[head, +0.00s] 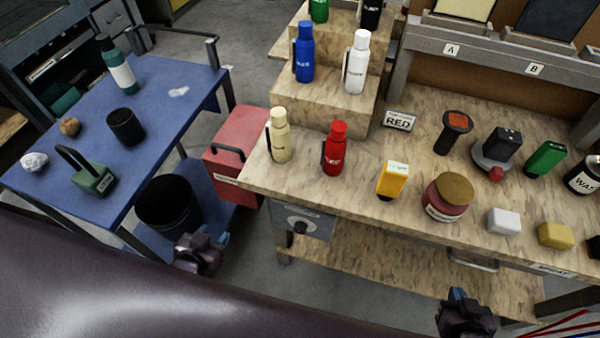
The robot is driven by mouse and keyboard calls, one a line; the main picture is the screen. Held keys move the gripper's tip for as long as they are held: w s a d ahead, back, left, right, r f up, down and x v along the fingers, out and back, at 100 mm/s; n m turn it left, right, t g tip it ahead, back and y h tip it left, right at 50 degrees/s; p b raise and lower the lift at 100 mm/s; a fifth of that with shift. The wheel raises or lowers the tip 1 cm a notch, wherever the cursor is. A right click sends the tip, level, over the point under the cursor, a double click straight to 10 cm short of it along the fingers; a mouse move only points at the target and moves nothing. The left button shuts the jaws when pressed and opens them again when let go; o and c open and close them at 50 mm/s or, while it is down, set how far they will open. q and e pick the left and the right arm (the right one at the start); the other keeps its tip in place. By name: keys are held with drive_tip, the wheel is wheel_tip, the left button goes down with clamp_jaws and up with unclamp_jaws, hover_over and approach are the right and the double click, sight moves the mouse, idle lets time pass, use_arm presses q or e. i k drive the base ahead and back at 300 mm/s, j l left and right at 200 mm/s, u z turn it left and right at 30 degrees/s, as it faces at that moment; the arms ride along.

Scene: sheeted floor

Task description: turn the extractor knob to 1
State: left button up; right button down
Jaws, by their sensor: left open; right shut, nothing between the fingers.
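The extractor knob (300,224) is a small round dial on a grey control box (312,220) under the front left corner of the wooden workbench. Its markings and setting are too small to read. My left gripper (203,246) is open and empty, low and to the left of the control box, apart from the knob. My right gripper (462,305) is shut and empty, in front of the bench's lower shelf, well to the right of the knob.
The workbench (290,182) carries bottles, jars and blocks. A red toolbox (240,150) and a black bin (168,205) stand left of it. A blue table (165,130) is further left. A dark rounded surface (120,290) fills the lower left foreground.

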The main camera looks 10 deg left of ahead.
sight(300, 228)
drive_tip(key=u, duration=0.35)
drive_tip(key=k, duration=0.25)
drive_tip(key=j+z, duration=0.1)
drive_tip(key=z, duration=1.25)
drive_tip(key=k+j, duration=0.1)
drive_tip(key=j, duration=0.25)
drive_tip(key=k+j+z, duration=0.1)
drive_tip(key=j, duration=0.25)
drive_tip(key=k+j+z, duration=0.1)
drive_tip(key=j, duration=0.25)
drive_tip(key=k+j, duration=0.2)
drive_tip(key=j, duration=0.15)
